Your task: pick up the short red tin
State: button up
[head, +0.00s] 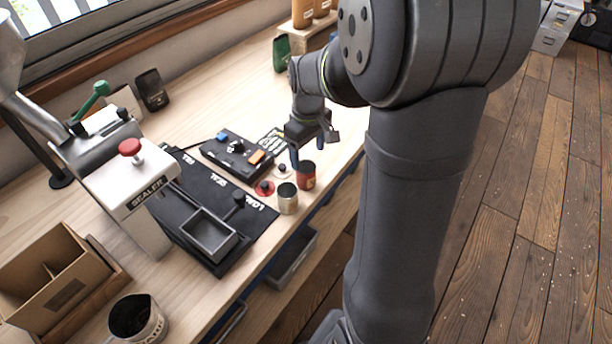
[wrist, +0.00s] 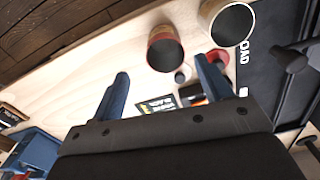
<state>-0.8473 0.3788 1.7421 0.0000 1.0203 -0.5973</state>
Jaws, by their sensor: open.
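The short red tin (head: 306,178) stands upright near the front edge of the workbench, with a paper label on its side. In the wrist view the red tin (wrist: 165,52) shows its open, dark mouth just beyond the fingertips. My gripper (head: 308,156) is just behind and above it in the head view, blue fingers pointing down. In the wrist view my gripper (wrist: 162,68) is open and the space between its fingers holds no tin. I cannot tell whether a finger touches the tin.
A pale metal tin (head: 288,200) stands close beside the red one; it also shows in the wrist view (wrist: 230,24). A red disc with a black knob (head: 264,188) lies nearby. A black mat (head: 200,190), a sealer (head: 135,190) and a control box (head: 236,155) stand to the left.

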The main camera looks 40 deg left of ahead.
aim_at(305, 175)
notch_tip(305, 175, down, 4)
jog(key=shift+r, duration=0.25)
jog(key=shift+s+a+f, duration=0.1)
jog(key=shift+s+f, duration=0.1)
jog(key=shift+f, duration=1.15)
jog(key=shift+s+a+f, duration=0.1)
jog(key=shift+s+f, duration=0.05)
jog(key=shift+f, duration=1.15)
jog(key=shift+c, duration=0.2)
jog(key=c, duration=1)
